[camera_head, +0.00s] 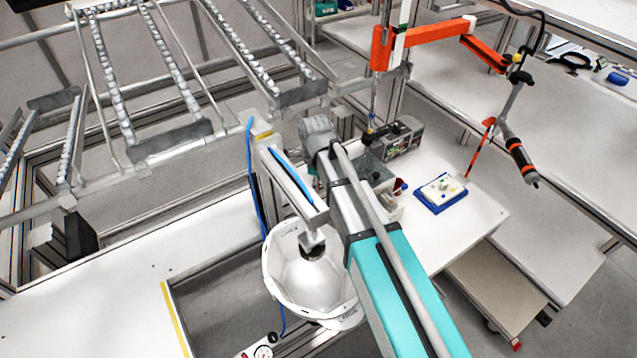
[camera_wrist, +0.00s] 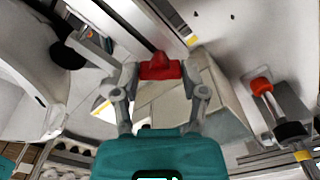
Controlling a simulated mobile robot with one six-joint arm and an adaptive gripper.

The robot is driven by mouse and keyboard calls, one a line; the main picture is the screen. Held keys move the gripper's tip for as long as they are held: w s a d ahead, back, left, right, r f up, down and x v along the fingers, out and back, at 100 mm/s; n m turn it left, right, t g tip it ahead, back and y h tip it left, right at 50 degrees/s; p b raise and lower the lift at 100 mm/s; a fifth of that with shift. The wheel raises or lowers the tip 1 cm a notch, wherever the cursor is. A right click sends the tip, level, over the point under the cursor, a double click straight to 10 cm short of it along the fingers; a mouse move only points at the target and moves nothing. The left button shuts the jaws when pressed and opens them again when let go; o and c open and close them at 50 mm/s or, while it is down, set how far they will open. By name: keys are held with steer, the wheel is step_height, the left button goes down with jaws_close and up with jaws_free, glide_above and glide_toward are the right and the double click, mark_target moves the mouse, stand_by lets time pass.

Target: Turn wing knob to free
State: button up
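A red wing knob (camera_wrist: 160,68) with a raised middle sits at the centre of the wrist view. My gripper (camera_wrist: 160,72) has one finger on each side of it, and both fingertips appear to touch its ends. The part under the knob is mostly hidden. In the head view, neither the knob nor my gripper's fingers can be made out. A white helmet shell (camera_head: 285,275) sits open side up under a grey fixture bar (camera_head: 295,190), partly behind my arm.
A blue tray (camera_head: 430,205) with small parts lies on the white table to the right. An orange jointed arm (camera_head: 435,33) holds a hanging tool (camera_head: 515,150).

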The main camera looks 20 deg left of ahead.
steer(key=c, duration=0.4)
steer(key=shift+d, duration=0.25)
steer(key=shift+c, duration=0.4)
steer(key=shift+a, duration=0.15)
